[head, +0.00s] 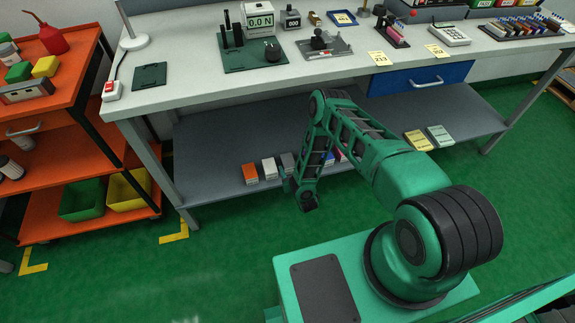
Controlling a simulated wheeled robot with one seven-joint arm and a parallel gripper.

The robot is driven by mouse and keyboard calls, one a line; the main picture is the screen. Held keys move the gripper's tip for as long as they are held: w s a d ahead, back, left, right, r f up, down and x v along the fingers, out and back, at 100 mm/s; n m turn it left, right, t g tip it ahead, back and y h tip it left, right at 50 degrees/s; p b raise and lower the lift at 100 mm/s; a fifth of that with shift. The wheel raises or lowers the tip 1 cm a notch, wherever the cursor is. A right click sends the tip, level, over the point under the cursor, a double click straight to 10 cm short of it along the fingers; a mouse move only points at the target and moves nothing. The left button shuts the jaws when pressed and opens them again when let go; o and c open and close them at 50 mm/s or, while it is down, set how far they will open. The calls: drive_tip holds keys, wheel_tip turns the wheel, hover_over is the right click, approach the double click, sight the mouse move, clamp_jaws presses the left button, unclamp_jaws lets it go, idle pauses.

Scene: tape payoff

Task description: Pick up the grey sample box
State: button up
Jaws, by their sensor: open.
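A grey sample box (288,159) stands on the lower shelf (215,150) of the workbench, at the right of an orange box (250,174) and a whitish box (269,168). My arm hangs down in front of the shelf, just right of the grey box. My gripper (288,184) is at the arm's low end, close in front of the grey box's lower part. It is open, small in view and partly hidden by my wrist. I cannot tell whether it touches the box. Its jaws show nothing held.
More boxes, blue and pinkish, are partly hidden behind my arm. Yellowish and pale boxes (440,136) lie farther right on the shelf. The benchtop (190,75) overhangs the shelf, with a blue drawer (420,79) beneath. A bench leg (160,175) stands left.

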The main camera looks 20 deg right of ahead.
sight(289, 163)
drive_tip(key=shift+d+x, duration=0.15)
drive_tip(key=shift+x, duration=1.65)
drive_tip(key=shift+d+x, duration=0.1)
drive_tip(key=shift+x, duration=1.75)
drive_tip(key=c, duration=0.9)
